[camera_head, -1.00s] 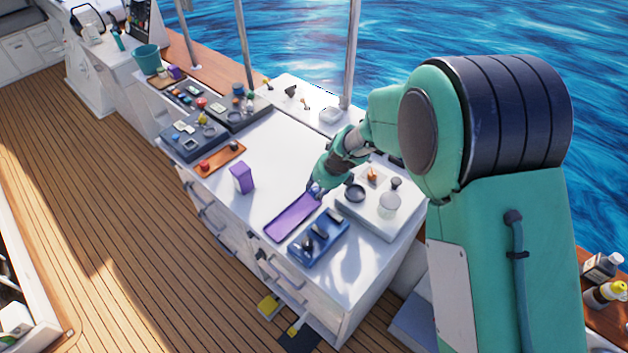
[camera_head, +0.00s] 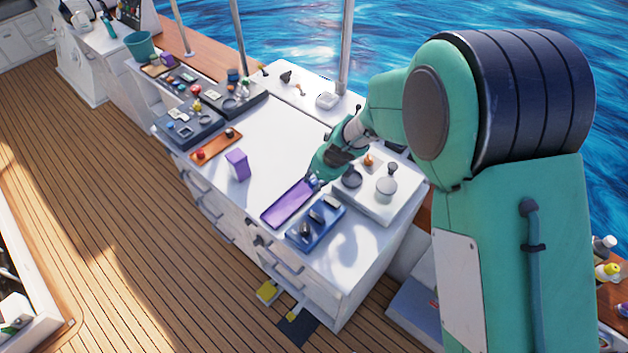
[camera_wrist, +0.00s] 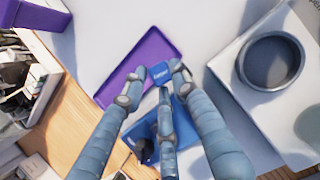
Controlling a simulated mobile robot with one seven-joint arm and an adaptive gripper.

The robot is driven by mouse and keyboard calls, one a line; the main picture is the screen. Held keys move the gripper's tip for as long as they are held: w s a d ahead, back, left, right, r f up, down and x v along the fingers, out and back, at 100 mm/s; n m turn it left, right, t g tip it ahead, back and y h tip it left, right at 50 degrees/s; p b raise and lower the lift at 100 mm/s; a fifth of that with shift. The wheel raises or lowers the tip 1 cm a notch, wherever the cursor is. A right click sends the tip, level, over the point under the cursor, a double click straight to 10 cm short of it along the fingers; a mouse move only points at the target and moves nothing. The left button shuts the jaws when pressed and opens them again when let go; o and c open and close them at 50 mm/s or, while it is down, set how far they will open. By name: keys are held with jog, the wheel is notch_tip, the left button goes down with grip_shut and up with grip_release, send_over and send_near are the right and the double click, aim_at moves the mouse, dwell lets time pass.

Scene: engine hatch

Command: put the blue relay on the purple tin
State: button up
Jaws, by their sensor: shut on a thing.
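The blue relay (camera_wrist: 160,74) is a small blue block with pale lettering, held between my fingertips in the wrist view. My gripper (camera_wrist: 155,86) is shut on it; in the head view my gripper (camera_head: 313,182) is at the far right end of a shallow purple tray (camera_head: 284,206). The tray also shows in the wrist view (camera_wrist: 120,82), just left of the relay. I cannot tell whether the relay touches it. An upright purple box, seemingly the purple tin (camera_head: 237,165), stands on the white counter left of the tray, apart from my gripper.
A blue tray (camera_head: 316,224) with dark items lies in front of the purple tray. A white hob (camera_head: 372,207) with pans is to the right. An orange tray (camera_head: 213,147) is to the left. The white counter (camera_head: 270,135) behind the tin is clear.

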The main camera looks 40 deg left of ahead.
jog(key=s+a+r+n+p, duration=0.1)
jog(key=s+a+r+p, duration=0.2)
jog(key=s+r, duration=0.1)
jog(key=s+a+r+n+p, duration=0.1)
jog(key=s+a+r+p, duration=0.2)
jog(key=s, duration=0.4)
jog(key=s+a+r+p, duration=0.3)
jog(key=s+a+r, duration=0.1)
jog(key=s+a, duration=0.1)
jog(key=shift+s+a+r+n, duration=0.3)
jog(key=shift+s+n, duration=0.1)
jog(key=shift+s, duration=0.1)
jog(key=shift+w+a, duration=0.1)
jog(key=p, duration=0.2)
send_over(234, 155)
jog(key=d, duration=0.2)
jog(key=shift+x, duration=0.85)
jog(key=shift+d+f, duration=0.1)
jog(key=shift+d, duration=0.05)
jog(key=shift+f, duration=1.65)
jog(key=shift+f, duration=0.1)
